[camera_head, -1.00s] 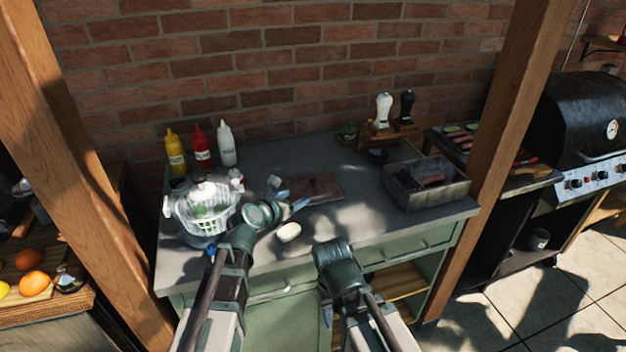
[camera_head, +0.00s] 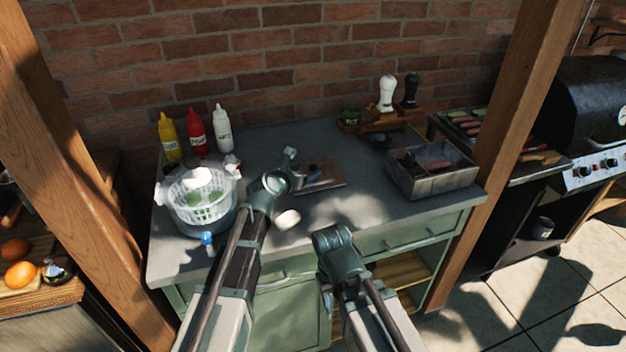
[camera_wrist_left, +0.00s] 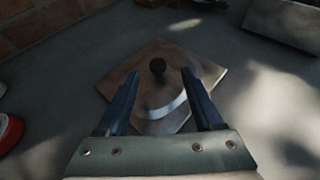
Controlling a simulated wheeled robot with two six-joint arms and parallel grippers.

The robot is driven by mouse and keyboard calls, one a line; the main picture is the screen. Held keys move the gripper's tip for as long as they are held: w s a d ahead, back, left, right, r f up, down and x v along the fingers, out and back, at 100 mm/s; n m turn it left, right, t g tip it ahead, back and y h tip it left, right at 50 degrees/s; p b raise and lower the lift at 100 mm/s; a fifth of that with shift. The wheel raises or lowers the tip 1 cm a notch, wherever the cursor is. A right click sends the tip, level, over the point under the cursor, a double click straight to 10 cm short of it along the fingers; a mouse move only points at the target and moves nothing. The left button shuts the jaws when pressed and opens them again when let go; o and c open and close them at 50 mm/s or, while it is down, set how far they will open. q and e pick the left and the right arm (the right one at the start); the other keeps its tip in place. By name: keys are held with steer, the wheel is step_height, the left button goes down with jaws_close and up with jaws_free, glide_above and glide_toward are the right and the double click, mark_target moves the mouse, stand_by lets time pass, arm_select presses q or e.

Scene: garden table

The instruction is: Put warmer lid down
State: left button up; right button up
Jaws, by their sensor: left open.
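The warmer lid (camera_wrist_left: 165,98) looks like a greyish metal plate with a dark round knob (camera_wrist_left: 157,67). It lies on or over a brown board (camera_wrist_left: 205,73) on the counter, also seen in the head view (camera_head: 338,180); exact contact is unclear. My left gripper (camera_wrist_left: 160,74) is open, its fingers on either side of the knob, with visible gaps. In the head view, my left wrist hides part of the lid and board. My right arm's wrist shows over the counter's front edge, but its fingers (camera_head: 327,298) are too unclear to judge.
A glass bowl with a white basket (camera_head: 200,205) stands at left, sauce bottles (camera_head: 196,132) behind it. A pale round item (camera_head: 287,220) lies near the front. A metal bin (camera_head: 430,182) and shaker rack (camera_head: 385,125) stand at right. Counter between is clear.

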mark_target(312, 167)
arm_select(q)
steer(key=shift+b+x, duration=0.9)
steer(key=shift+x, duration=2.15)
steer(key=shift+a+r, duration=0.1)
steer(key=shift+r, duration=0.05)
jaws_close()
